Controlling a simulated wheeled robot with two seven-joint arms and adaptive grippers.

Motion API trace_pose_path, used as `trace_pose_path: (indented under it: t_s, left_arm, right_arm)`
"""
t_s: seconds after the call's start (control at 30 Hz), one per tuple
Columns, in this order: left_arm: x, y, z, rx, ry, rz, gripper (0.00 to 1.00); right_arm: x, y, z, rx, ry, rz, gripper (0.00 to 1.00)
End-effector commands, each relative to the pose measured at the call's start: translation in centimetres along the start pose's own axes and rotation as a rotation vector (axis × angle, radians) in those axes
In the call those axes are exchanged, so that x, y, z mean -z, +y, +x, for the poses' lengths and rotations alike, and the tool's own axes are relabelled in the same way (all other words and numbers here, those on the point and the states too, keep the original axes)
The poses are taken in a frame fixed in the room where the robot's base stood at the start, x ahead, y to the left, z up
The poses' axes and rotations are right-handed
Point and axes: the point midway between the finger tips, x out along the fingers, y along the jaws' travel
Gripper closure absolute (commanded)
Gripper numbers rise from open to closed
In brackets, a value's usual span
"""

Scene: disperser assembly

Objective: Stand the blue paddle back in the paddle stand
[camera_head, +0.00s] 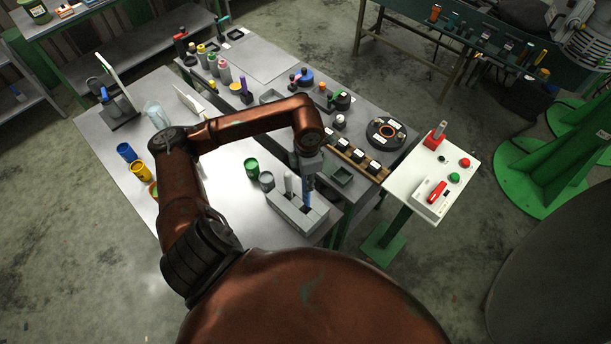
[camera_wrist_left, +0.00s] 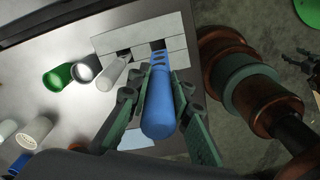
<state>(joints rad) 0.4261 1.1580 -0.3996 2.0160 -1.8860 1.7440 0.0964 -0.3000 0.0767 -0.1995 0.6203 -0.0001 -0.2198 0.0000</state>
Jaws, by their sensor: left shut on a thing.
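The blue paddle (camera_head: 308,186) is held in my left gripper (camera_head: 307,170), upright or nearly so over the paddle stand. In the left wrist view the fingers (camera_wrist_left: 158,84) close on both sides of the blue paddle (camera_wrist_left: 160,118). Its holed far end points at a dark slot of the pale grey paddle stand (camera_wrist_left: 172,24); I cannot tell whether the tip is inside. The paddle stand (camera_head: 284,215) stands near the table edge in the head view. A whitish paddle (camera_wrist_left: 112,73) is in the neighbouring slot.
A green cup (camera_head: 251,167) and a grey cup (camera_head: 266,181) stand just behind the stand; blue (camera_head: 126,152) and yellow (camera_head: 141,170) cups are farther left.

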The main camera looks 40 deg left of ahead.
Motion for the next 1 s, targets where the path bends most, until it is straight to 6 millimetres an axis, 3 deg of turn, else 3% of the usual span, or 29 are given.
trace_pose_path:
  t_s: [0.27, 1.0]
  left_arm:
    - [0.5, 0.3, 0.7, 0.002, 0.000, -0.055, 1.00]
    - [0.5, 0.2, 7.7, 0.002, 0.000, -0.051, 1.00]
  right_arm:
    - [0.0, 0.0, 0.1, 0.000, 0.001, 0.000, 0.44]
    - [-0.5, 0.4, 3.1, -0.005, -0.003, -0.003, 0.44]
